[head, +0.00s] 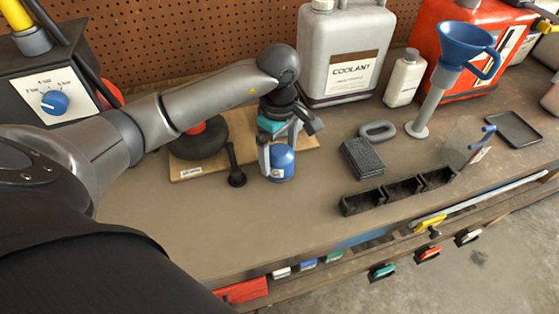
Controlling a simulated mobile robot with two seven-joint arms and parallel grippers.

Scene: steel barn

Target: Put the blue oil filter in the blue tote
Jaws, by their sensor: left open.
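The blue oil filter (281,165) stands upright on the workbench, near the front edge of a wooden board. My left gripper (278,148) reaches down over it from above, with its fingers open around the filter's upper part. Whether the fingers touch it I cannot tell. I cannot make out a blue tote for certain; a blue strip (365,238) shows at the bench's front edge. My right gripper is not in view.
A grey coolant jug (340,60) stands behind. The front bench surface is clear.

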